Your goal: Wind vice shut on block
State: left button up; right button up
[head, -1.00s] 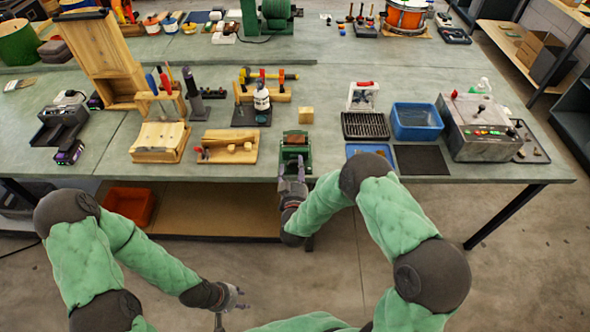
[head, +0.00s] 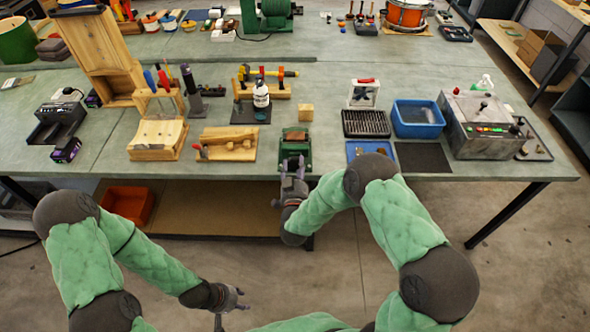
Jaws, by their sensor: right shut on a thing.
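The green vice (head: 296,158) stands at the front edge of the bench, with a brown block (head: 295,136) showing between its jaws at the top. Whether the jaws touch the block is too small to tell. My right gripper (head: 293,167) is at the front of the vice, shut on what appears to be its handle, which the fingers mostly hide. My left gripper (head: 243,299) hangs low in front of the bench, open and empty, well away from the vice.
Clear bench lies around the cube.

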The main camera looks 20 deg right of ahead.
jog(key=m, duration=0.1)
jog(key=m+b, duration=0.2)
jog(key=m, duration=0.1)
jog(key=shift+w+d+r, duration=0.15)
jog(key=shift+w+r, duration=0.05)
jog(key=shift+r, duration=0.1)
jog(key=m+b, duration=0.3)
jog(key=m, duration=0.1)
jog(key=shift+m+b, duration=0.3)
jog(key=shift+b, duration=0.05)
jog(key=shift+m+b, duration=0.7)
jog(key=shift+m, duration=0.1)
jog(key=m+b, duration=0.6)
jog(key=m, duration=0.1)
jog(key=shift+s+d+f+b, duration=0.1)
jog(key=shift+d+f+b, duration=0.1)
jog(key=shift+b, duration=0.2)
jog(key=shift+m+b, duration=0.45)
jog(key=shift+m, duration=1.55)
jog(key=m, duration=0.3)
jog(key=shift+f+m, duration=0.1)
jog(key=shift+m, duration=0.2)
jog(key=shift+s+a+f+m, duration=0.1)
jog(key=shift+f+m, duration=0.05)
jog(key=shift+m, duration=0.85)
jog(key=shift+a+f+m, duration=0.1)
jog(key=shift+f+m, duration=0.05)
jog(key=shift+m, duration=0.85)
